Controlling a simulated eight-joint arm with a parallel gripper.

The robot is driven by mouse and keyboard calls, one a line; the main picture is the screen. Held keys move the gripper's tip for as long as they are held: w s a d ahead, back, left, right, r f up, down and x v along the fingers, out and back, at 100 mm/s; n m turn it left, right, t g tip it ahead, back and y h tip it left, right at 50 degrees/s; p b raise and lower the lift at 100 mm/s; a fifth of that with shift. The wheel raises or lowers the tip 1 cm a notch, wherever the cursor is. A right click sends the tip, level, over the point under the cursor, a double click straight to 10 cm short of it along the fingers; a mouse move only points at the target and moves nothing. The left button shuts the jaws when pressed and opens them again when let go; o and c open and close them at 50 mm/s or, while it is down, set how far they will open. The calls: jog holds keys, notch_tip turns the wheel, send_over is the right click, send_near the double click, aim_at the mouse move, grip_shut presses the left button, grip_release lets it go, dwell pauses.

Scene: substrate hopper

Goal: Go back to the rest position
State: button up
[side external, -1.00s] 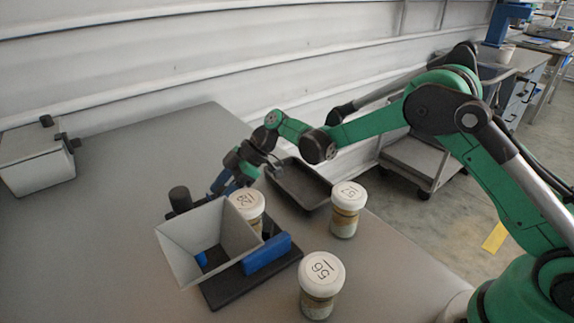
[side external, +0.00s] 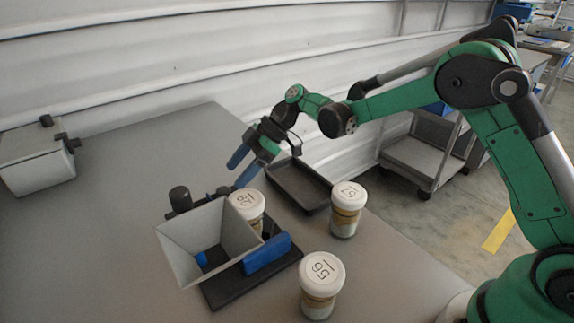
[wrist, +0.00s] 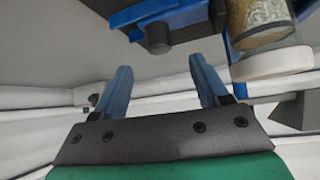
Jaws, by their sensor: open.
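My gripper (side external: 240,166) is open and empty, with its two blue fingers apart. In the side external view it hangs above the table, behind the hopper (side external: 190,246) and the jar beside it. In the wrist view the gripper (wrist: 160,80) shows both fingers with nothing between them. The hopper is a light grey open funnel on a dark base with blue parts. A white-lidded jar (side external: 247,203) stands just behind the hopper and is partly hidden by it. A jar also shows at the upper right of the wrist view (wrist: 262,20).
Two more white-lidded jars stand on the table, one at the right (side external: 346,212) and one at the front (side external: 321,285). A black tray (side external: 322,200) lies behind them. A grey box (side external: 36,162) is at the far left.

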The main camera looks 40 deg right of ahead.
jog(key=shift+r, duration=0.1)
jog(key=s+d+r+m+t+h, duration=0.1)
jog(key=s+d+r+m+h, duration=0.1)
jog(key=s+m, duration=0.3)
jog(key=s+d+r+m+t+h, duration=0.2)
jog(key=s+d+m+h, duration=0.1)
jog(key=s, duration=0.4)
jog(key=s+d+r+m+t+h, duration=0.1)
jog(key=s+d+r+m+h, duration=0.1)
jog(key=s+d+m, duration=0.3)
jog(key=shift+s+r+m+t+h, duration=0.25)
jog(key=shift+s+m+t+h, duration=0.15)
jog(key=shift+s+m+h, duration=0.35)
jog(key=shift+s+d+f+m, duration=0.2)
jog(key=shift+d+m, duration=0.05)
jog(key=shift+m, duration=0.1)
